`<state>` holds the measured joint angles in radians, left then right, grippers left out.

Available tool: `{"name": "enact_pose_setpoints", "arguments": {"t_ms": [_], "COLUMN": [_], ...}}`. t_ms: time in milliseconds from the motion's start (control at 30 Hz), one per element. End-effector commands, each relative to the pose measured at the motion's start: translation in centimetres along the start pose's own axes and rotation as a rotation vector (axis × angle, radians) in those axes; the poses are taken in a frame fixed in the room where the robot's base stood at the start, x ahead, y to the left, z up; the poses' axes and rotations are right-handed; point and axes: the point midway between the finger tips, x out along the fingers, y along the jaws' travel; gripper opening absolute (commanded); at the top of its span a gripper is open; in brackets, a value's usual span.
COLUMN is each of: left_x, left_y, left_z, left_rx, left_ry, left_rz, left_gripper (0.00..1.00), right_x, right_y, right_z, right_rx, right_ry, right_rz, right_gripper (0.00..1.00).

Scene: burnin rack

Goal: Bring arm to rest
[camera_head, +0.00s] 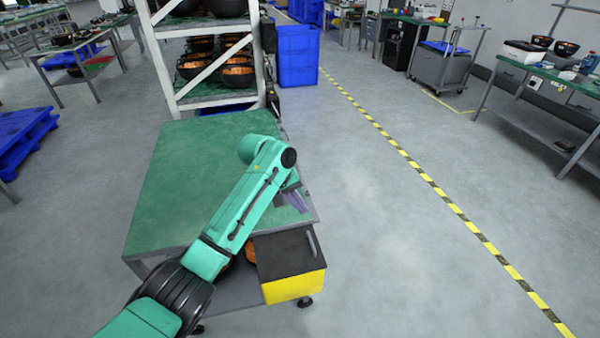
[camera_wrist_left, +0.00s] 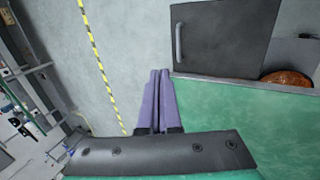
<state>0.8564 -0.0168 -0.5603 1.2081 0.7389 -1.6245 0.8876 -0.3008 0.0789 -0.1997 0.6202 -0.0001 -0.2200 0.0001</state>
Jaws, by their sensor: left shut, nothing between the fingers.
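My left arm reaches in from the bottom left in the head view, bent over a green-topped table (camera_head: 180,190). Its left gripper (camera_head: 293,200) is at the table's right edge, partly hidden behind the wrist. In the left wrist view the two purple fingers of the left gripper (camera_wrist_left: 158,85) lie together with nothing between them. They point past the table edge, over the grey floor. The green tabletop (camera_wrist_left: 250,120) fills the lower right of that view. My right gripper is not in view.
A black-topped box with a yellow front (camera_head: 295,287) sits below the table's right front edge. A white rack (camera_head: 205,106) with black and orange bowls stands behind the table. Blue bins (camera_head: 298,55) stand beside it. The floor to the right is clear, with a yellow-black line (camera_head: 420,170).

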Motion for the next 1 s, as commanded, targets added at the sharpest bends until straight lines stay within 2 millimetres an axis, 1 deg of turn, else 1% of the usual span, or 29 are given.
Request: {"name": "enact_pose_setpoints", "arguments": {"t_ms": [67, 133, 167, 233, 267, 300, 367, 400, 467, 500, 600, 700, 800, 1000], "left_x": [0.0, 0.4, 0.7, 2.0, 2.7, 3.5, 4.4, 4.7, 4.7, 4.5, 3.5, 2.4, 0.9, -2.3], "left_y": [0.0, -0.3, -0.7, -2.2, -3.2, -4.8, -7.7, -9.9, -12.9, -14.7, -18.6, -21.6, -24.2, -28.3], "left_z": [0.0, 0.3, 0.6, 1.7, 2.3, 3.4, 5.2, 6.4, 8.1, 9.1, 11.3, 13.2, 14.9, 18.1], "left_rx": [0.0, 0.009, 0.019, 0.056, 0.079, 0.113, 0.165, 0.197, 0.238, 0.26, 0.307, 0.343, 0.378, 0.442], "left_ry": [0.0, -0.001, -0.001, 0.003, 0.01, 0.021, 0.05, 0.073, 0.108, 0.128, 0.166, 0.19, 0.207, 0.223], "left_rz": [0.0, 0.002, 0.003, 0.013, 0.016, 0.02, 0.017, 0.006, -0.021, -0.041, -0.1, -0.158, -0.218, -0.337], "left_gripper": [0.0, 0.0, 0.0, 0.0, 0.0, 0.0, 0.0, 0.0, 0.0, 0.0, 0.0, 0.0, 0.0, 0.0], "right_x": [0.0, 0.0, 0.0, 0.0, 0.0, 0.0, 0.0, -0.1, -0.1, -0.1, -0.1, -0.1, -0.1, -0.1], "right_y": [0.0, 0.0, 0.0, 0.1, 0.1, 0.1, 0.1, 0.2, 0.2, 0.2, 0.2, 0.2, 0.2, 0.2], "right_z": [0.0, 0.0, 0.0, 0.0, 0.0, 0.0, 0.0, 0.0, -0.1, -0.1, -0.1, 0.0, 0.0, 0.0], "right_rx": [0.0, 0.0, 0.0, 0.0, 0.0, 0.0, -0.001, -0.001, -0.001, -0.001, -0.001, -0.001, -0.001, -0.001], "right_ry": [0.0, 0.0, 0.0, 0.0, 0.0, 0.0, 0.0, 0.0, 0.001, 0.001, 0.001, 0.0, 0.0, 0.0], "right_rz": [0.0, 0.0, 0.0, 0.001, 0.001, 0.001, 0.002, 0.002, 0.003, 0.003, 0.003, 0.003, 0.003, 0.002], "right_gripper": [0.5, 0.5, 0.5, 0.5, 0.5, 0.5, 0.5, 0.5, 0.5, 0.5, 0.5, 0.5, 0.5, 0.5]}}
